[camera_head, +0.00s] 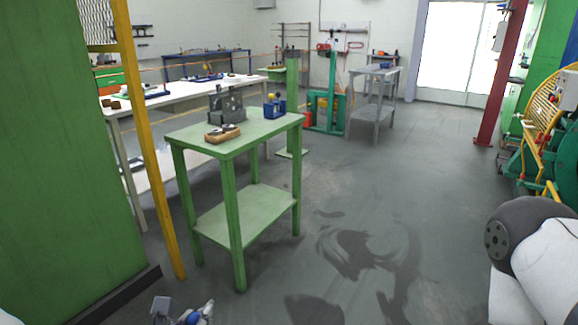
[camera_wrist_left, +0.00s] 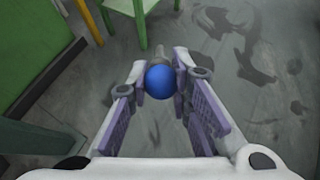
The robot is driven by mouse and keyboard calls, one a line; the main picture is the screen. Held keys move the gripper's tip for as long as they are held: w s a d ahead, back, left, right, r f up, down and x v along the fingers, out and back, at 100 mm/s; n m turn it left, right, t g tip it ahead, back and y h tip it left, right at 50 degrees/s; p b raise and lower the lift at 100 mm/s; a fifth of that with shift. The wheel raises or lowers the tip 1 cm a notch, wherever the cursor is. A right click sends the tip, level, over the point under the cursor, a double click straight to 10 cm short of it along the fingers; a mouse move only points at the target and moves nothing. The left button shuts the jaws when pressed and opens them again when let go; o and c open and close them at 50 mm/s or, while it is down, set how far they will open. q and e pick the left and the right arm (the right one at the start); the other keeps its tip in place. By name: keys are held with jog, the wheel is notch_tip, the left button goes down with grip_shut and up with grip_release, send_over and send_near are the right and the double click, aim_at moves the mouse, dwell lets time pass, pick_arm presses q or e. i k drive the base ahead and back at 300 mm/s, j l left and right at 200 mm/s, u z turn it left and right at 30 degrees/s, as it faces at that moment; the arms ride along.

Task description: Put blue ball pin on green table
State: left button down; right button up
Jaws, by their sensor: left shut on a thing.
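The blue ball pin (camera_wrist_left: 160,82) shows in the left wrist view as a round blue ball with a grey shank behind it. My left gripper (camera_wrist_left: 158,72) is shut on it, with a finger on each side. In the head view my left gripper (camera_head: 182,312) is only partly visible at the bottom edge, in front of and below the green table. The green table (camera_head: 262,131) stands left of centre, with a top and a lower shelf. A table leg shows at the top of the left wrist view (camera_wrist_left: 140,25). My right gripper is out of view.
On the green table are a grey metal fixture (camera_head: 227,104), a brown block (camera_head: 222,133) and a blue holder (camera_head: 273,109). A yellow post (camera_head: 150,150) and a green panel (camera_head: 60,160) stand close on the left. Floor right of the table is clear.

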aim_at(255, 132)
jog(key=i+u, duration=0.15)
jog(key=i, duration=0.35)
jog(key=i+l+u, duration=0.15)
jog(key=i, duration=0.35)
jog(key=i+l+u, duration=0.15)
jog(key=i, duration=0.3)
jog(key=i+l+u, duration=0.15)
jog(key=i, duration=0.35)
jog(key=l, duration=0.1)
